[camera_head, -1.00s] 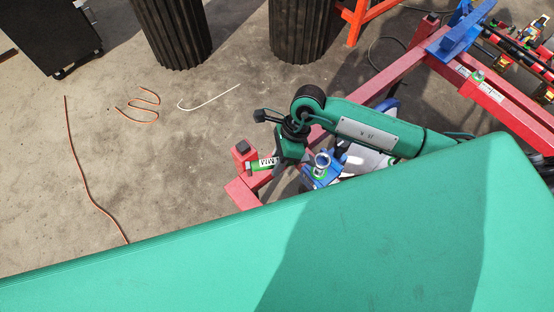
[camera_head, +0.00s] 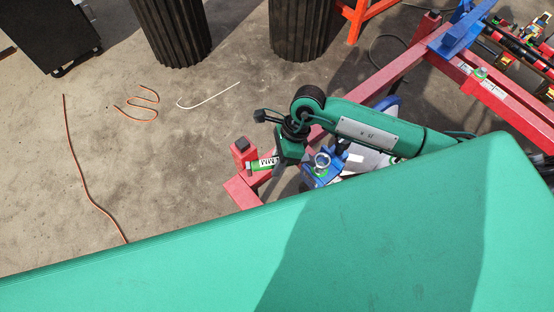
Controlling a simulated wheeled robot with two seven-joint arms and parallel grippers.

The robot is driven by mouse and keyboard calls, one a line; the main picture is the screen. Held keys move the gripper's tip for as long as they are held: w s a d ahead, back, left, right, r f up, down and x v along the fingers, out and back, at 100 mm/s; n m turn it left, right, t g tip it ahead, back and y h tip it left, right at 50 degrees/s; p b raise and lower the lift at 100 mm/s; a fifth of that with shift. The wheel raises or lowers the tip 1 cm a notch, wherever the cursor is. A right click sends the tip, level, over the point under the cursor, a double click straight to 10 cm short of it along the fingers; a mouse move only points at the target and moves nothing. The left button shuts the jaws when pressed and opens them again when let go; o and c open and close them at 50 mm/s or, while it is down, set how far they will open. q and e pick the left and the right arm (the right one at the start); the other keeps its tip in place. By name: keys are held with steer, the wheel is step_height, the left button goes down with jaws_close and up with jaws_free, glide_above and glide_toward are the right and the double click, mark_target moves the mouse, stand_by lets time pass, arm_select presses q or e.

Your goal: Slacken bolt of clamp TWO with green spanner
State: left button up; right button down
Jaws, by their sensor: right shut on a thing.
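My right gripper (camera_head: 284,160) is at the end of my green arm, which comes in from the right. It is shut on the green spanner (camera_head: 262,164), whose green and white marked end sticks out to the left. I cannot read a clamp number. The spanner's far end and any bolt it touches are hidden or too small to tell. My left gripper is not in view.
A red frame (camera_head: 400,66) runs from the centre to the upper right, with a red post (camera_head: 242,150) beside the spanner. A blue bracket (camera_head: 462,32) sits on it. Black ribbed bins (camera_head: 172,32), a dark cabinet (camera_head: 50,35) and cords (camera_head: 80,165) are on the floor.

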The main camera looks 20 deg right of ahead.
steer(key=shift+f+b, duration=1.7)
steer(key=shift+f, duration=0.4)
steer(key=s+d+n+g+h+b, duration=0.3)
steer(key=s+d+n+h+b, duration=0.1)
steer(key=s+n+b, duration=0.5)
steer(key=s+d+n, duration=0.1)
steer(key=s+n, duration=0.1)
steer(key=n, duration=0.1)
steer(key=shift+s+h+b, duration=0.3)
steer(key=shift+s, duration=0.1)
stand_by(1.0)
stand_by(0.4)
steer(key=shift+w+a+b, duration=0.15)
steer(key=shift+a+b, duration=0.1)
steer(key=shift+b, duration=0.55)
